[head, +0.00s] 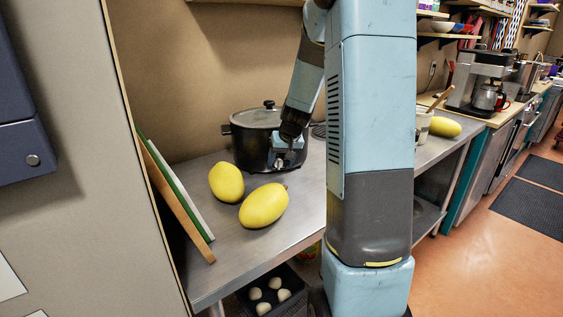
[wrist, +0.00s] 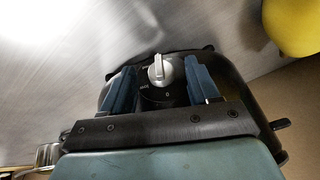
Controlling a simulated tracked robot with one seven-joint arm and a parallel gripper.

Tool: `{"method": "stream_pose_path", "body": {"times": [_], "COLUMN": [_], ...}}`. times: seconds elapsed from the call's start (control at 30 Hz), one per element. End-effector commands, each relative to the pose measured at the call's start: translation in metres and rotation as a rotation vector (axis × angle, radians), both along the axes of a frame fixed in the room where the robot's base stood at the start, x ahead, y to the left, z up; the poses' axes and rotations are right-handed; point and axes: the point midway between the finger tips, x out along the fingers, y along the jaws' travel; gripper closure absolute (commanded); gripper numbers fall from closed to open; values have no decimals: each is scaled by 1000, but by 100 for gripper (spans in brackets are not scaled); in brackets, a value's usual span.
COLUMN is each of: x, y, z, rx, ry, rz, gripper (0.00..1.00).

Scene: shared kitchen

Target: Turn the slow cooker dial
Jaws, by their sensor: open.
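The slow cooker (head: 248,150) is black with a glass lid and stands on the metal counter against the wall. Its silver dial (wrist: 159,69) shows in the wrist view on the cooker's dark front, with its raised grip pointing along the picture's vertical. My gripper (wrist: 160,82) is open, with one blue finger on each side of the dial and visible gaps between them. In the head view my gripper (head: 284,157) is at the front of the cooker and covers part of it. I cannot tell whether a fingertip touches the cooker front.
Two yellow melons (head: 264,205) lie on the counter (head: 240,255) in front of the cooker. Cutting boards (head: 178,195) lean at the left. A crate (head: 285,302) with several pale round items is below. A coffee maker (head: 478,80) stands at the far right.

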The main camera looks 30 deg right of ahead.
Motion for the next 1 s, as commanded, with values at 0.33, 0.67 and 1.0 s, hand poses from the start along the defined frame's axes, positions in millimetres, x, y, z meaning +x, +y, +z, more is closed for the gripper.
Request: {"method": "stream_pose_path", "body": {"times": [0.33, 0.67, 1.0], "x": [4, 4, 4], "y": [1, 1, 1], "z": [-9, -9, -9], "rx": [-1, -1, -1], "ry": [-1, -1, -1], "rz": [1, 1, 1], "gripper": [40, 59, 92]}}
